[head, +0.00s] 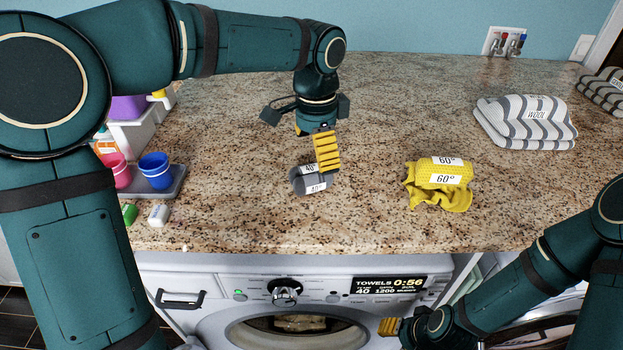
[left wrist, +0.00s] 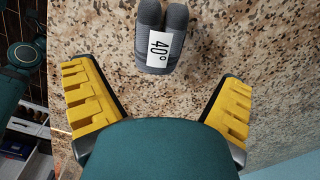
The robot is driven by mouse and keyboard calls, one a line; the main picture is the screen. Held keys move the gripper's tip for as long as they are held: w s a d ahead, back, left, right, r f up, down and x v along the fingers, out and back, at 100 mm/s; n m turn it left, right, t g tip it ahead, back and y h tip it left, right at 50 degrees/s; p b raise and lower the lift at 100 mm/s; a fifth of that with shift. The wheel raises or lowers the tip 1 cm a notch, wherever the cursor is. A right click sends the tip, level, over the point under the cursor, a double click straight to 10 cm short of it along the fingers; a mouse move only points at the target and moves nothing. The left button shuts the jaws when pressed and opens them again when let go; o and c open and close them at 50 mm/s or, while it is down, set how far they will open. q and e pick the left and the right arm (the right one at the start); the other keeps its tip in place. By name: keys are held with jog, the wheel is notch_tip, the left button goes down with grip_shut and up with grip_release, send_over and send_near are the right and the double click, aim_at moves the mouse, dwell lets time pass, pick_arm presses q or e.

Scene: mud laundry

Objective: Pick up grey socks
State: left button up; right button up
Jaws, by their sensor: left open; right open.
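The grey socks (head: 311,184) are a small rolled bundle with a white 40° label, lying on the granite counter. In the left wrist view the socks (left wrist: 160,22) are at the top centre, beyond the fingertips. My left gripper (head: 325,150) is open, with yellow ribbed pads, just above and behind the socks; one pad overlaps them in the head view. The left wrist view shows its two fingers (left wrist: 158,85) spread wide with nothing between them. My right gripper (head: 390,327) is low in front of the washing machine; only part of its yellow pad shows.
A yellow towel bundle (head: 440,183) labelled 60° lies to the right. Cups on a grey tray (head: 171,188) stand at the left. A washing machine (head: 290,300) is below the counter's front edge.

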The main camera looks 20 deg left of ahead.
aim_at(314, 167)
pick_arm(q)
jog(key=shift+s+f+b, duration=0.15)
jog(key=shift+f+b, duration=0.1)
jog(key=shift+f, duration=1.45)
jog(key=shift+s+f+b, duration=0.1)
jog(key=shift+f+b, duration=0.15)
jog(key=shift+f, duration=1.45)
jog(key=c, duration=1.3)
